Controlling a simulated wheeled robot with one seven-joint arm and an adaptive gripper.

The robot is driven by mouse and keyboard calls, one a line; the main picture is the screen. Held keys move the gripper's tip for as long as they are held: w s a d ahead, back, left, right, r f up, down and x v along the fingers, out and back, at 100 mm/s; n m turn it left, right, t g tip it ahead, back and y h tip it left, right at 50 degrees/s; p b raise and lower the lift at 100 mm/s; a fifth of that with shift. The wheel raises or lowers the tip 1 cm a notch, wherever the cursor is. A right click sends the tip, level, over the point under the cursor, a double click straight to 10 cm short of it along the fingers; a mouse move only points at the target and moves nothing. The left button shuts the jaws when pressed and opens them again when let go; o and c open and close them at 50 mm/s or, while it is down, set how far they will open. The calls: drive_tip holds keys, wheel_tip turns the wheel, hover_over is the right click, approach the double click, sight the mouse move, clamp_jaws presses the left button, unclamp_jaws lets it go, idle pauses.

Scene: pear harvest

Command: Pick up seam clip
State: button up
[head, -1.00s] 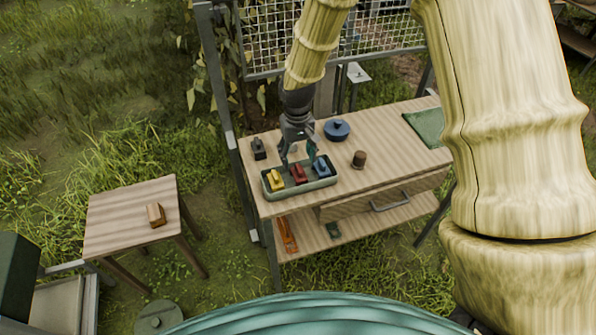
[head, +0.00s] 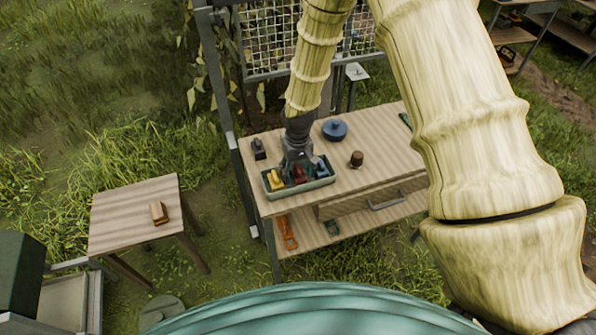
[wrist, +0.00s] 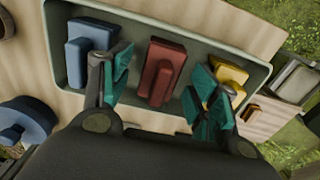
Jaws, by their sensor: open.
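The tray (head: 319,186) on the wooden bench holds three clip-like blocks: a yellow one (head: 275,180), a red one (head: 299,174) and a blue one (head: 322,168). Which of them is the seam clip cannot be told from the pictures. My gripper (head: 297,177) is down at the tray, over the red block. In the wrist view my open fingers (wrist: 160,95) stand on either side of the red block (wrist: 162,72), with gaps to both. The blue block (wrist: 90,50) is by the left finger and the yellow block (wrist: 227,80) by the right finger.
On the bench (head: 380,140) are a dark block (head: 259,149), a blue round lidded pot (head: 335,130) and a brown cylinder (head: 357,159). An orange object (head: 287,233) lies on the lower shelf. A side table (head: 120,215) with a wooden block (head: 158,212) stands left.

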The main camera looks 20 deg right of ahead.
sight(298, 168)
drive_tip(key=shift+f, duration=0.45)
drive_tip(key=c, duration=1)
drive_tip(key=shift+r, duration=0.2)
drive_tip(key=shift+r+b, duration=1.85)
drive_tip(key=shift+r, duration=3)
